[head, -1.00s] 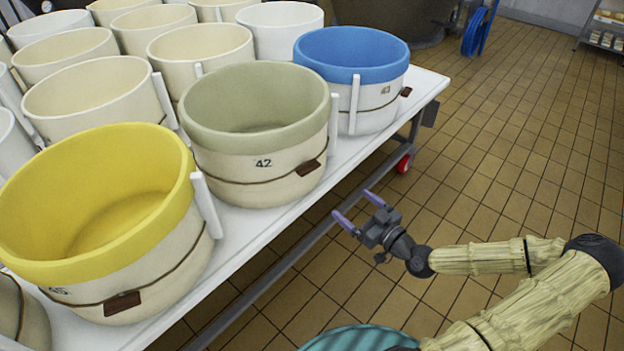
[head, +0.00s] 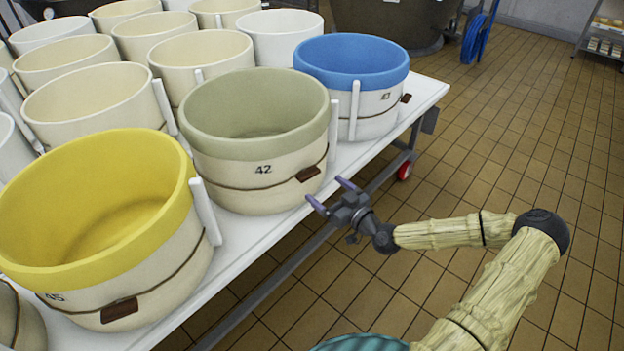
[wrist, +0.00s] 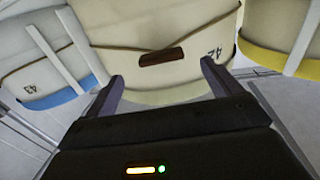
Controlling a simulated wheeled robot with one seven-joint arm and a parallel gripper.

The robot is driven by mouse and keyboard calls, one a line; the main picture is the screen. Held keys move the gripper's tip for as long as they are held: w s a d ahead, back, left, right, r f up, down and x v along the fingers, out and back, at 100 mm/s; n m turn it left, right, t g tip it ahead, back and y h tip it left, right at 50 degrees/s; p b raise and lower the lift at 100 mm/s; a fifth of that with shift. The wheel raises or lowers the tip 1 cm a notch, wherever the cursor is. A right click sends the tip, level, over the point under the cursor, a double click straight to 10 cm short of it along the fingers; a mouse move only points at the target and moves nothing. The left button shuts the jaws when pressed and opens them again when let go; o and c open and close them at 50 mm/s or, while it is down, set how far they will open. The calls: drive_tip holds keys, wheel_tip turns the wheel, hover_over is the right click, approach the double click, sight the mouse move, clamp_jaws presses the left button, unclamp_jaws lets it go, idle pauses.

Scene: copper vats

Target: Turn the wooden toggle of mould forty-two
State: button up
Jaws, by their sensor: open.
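Mould forty-two (head: 235,165) is a cream tub with a sage green rim, standing near the table edge, with "42" on its side. Its dark brown wooden toggle (head: 308,173) sits on a cord around the tub. My gripper (head: 327,193) is open and empty, just off the table edge, in front and slightly to the right of the toggle, apart from it. In the wrist view the mould (wrist: 165,25) appears upside down; the toggle (wrist: 162,57) lies beyond and between the open fingers (wrist: 160,82).
The yellow-rimmed mould 45 (head: 100,215) stands at left and the blue-rimmed mould 43 (head: 355,80) at right, each with a toggle. White upright strips stand beside the moulds. The white table (head: 240,240) carries several more tubs. Tiled floor (head: 500,170) is clear at right.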

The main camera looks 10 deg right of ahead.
sight(308, 174)
drive_tip(key=x, duration=0.7)
drive_tip(key=c, duration=1)
